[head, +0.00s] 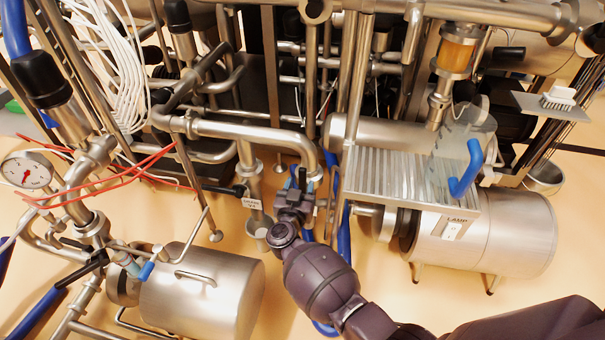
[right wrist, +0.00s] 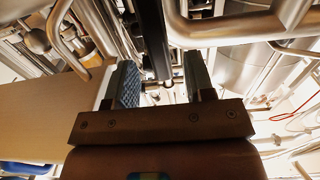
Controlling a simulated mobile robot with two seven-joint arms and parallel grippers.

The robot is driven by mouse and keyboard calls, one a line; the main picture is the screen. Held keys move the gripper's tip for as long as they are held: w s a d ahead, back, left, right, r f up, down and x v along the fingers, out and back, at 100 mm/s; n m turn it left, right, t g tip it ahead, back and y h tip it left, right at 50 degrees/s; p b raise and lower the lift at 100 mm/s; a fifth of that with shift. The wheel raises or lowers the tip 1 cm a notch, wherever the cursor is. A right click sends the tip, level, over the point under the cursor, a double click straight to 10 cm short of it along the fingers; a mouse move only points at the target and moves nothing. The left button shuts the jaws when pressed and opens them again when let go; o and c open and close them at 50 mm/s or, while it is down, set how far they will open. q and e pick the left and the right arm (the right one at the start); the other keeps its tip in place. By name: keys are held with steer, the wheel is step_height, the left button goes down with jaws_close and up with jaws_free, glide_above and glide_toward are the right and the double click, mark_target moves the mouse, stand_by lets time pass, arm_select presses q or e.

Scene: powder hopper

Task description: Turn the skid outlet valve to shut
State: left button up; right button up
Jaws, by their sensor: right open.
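The likely skid outlet valve is on the vertical steel pipe (head: 249,170) left of my right gripper, with a small white tag (head: 252,203) whose print is too small to read. A black lever (head: 222,189) sticks out to the left from this pipe, roughly level. My right gripper (head: 300,180) is just right of the pipe, apart from the lever. In the right wrist view my right gripper (right wrist: 162,82) is open, its two fingers spread. A dark bar (right wrist: 154,40) shows beyond and between the fingertips; I cannot tell whether it is the lever. My left gripper is out of view.
A steel drum (head: 205,295) lies at the lower left, and a ribbed platform (head: 385,175) with a larger cylinder (head: 510,235) at the right. Pipes crowd above and behind the gripper. Blue hoses (head: 343,235) run beside it. A gauge (head: 27,172) is at the far left.

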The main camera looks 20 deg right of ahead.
mark_target(302, 181)
steer(key=x, duration=0.2)
steer(key=b+x, duration=0.1)
steer(key=x, duration=0.1)
steer(key=shift+s+f, duration=0.1)
steer(key=shift+f, duration=0.15)
steer(key=shift+w+d+r, duration=0.25)
steer(key=shift+w+d, duration=0.2)
steer(key=shift+w, duration=0.2)
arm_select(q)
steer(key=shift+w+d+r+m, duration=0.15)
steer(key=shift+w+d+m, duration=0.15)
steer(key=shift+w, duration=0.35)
arm_select(e)
steer(key=shift+c, duration=1)
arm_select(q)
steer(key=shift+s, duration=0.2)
arm_select(e)
jaws_close()
